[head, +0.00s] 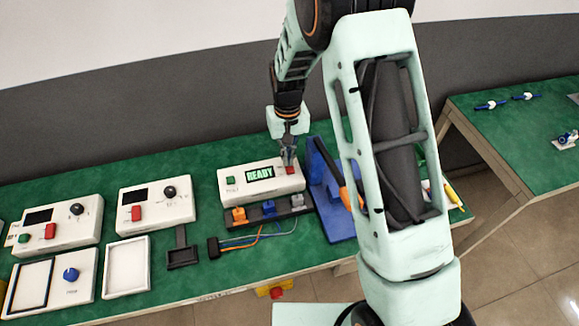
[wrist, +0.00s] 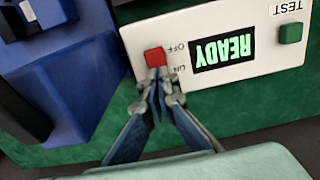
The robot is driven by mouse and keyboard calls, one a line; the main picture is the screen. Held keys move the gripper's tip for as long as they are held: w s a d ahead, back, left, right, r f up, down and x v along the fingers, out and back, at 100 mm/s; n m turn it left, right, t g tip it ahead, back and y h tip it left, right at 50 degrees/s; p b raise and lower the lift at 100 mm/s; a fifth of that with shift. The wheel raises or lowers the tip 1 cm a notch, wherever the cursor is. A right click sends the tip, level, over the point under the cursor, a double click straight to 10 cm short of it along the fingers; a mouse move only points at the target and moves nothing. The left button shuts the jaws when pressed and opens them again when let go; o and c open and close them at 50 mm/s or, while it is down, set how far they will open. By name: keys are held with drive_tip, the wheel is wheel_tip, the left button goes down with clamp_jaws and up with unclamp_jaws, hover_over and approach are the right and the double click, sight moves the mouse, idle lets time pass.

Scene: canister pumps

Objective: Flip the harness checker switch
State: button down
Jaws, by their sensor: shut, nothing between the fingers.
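The harness checker (head: 262,184) is a white box on the green bench, with a lit display reading READY (head: 260,173). A green TEST button (head: 230,180) is at its left end and a red switch (head: 291,170) at its right end. In the wrist view the red switch (wrist: 155,57) sits beside the OFF and ON marks, next to the READY display (wrist: 223,50). My gripper (wrist: 158,75) is shut and empty, its tips right at the switch's edge; I cannot tell if they touch. In the head view my gripper (head: 288,158) is over the box's right end.
A blue stand (head: 328,195) is close on the right of the checker. A dark connector rail (head: 268,214) and loose wires (head: 250,240) lie in front. Two white control boxes (head: 157,203) (head: 58,226) are to the left.

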drive_tip(key=shift+r+p, duration=1.95)
drive_tip(key=shift+r, duration=1.5)
